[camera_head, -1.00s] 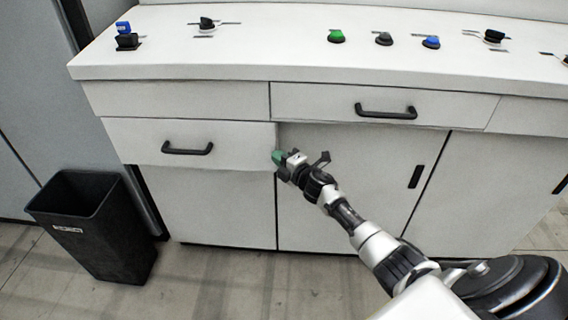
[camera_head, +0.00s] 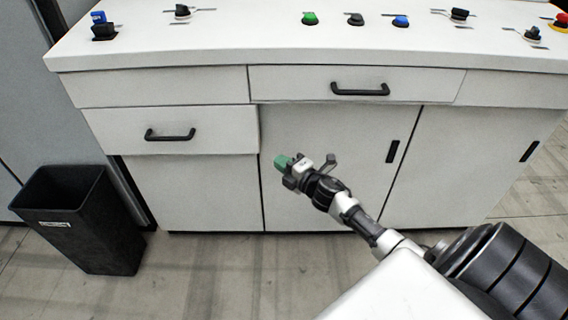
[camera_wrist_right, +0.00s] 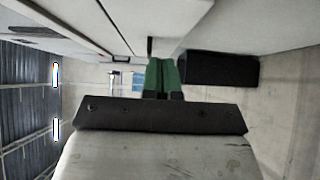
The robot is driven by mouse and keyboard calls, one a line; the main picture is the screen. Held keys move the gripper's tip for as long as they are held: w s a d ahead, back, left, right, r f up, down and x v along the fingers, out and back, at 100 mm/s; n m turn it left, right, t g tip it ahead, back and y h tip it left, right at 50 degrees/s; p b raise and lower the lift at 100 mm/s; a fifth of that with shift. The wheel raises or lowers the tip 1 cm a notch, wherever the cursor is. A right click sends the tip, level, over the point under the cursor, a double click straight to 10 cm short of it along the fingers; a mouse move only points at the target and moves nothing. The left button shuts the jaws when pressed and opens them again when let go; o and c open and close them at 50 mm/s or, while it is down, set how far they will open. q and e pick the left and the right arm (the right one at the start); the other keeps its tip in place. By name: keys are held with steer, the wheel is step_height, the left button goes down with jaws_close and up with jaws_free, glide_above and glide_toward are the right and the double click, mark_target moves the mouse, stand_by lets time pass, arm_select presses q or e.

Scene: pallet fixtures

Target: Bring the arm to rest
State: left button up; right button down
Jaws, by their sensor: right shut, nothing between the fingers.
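My right gripper (camera_head: 283,162) has green fingertips and is shut and empty. In the head view it is in front of the white cabinet (camera_head: 330,150), just right of the lower left drawer (camera_head: 225,130), over the cabinet door. Its arm comes in from the lower right, bent, with a grey and black shoulder. In the wrist view the right gripper's green fingers (camera_wrist_right: 161,76) are together with nothing between them. My left gripper is not in view.
A black bin (camera_head: 85,222) stands on the floor left of the cabinet. The counter top carries a green button (camera_head: 310,18), a blue button (camera_head: 401,21) and several dark knobs. The lower left drawer appears to protrude slightly. Bare floor lies in front.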

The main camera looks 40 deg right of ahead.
steer(key=s+a+f+m+g+h+p, duration=0.15)
steer(key=s+f+m+g, duration=0.3)
steer(key=s+f, duration=0.55)
steer(key=s+a+f+m+g+h+p, duration=0.1)
steer(key=s+f+m+g+h+p, duration=0.15)
steer(key=s+f+m, duration=0.85)
steer(key=s+a+f+g+p, duration=0.1)
steer(key=s+a+f+g, duration=0.2)
steer(key=s, duration=0.6)
steer(key=s+a+f+m+g+p, duration=0.1)
steer(key=s+a+f+g+p, duration=0.1)
steer(key=s+f, duration=0.6)
steer(key=s+a+f+m+g+y+p, duration=0.1)
steer(key=s+a+f+g, duration=0.3)
steer(key=s, duration=0.7)
steer(key=shift+a+f+g, duration=0.4)
steer(key=shift+a+f, duration=0.25)
steer(key=shift+a, duration=0.6)
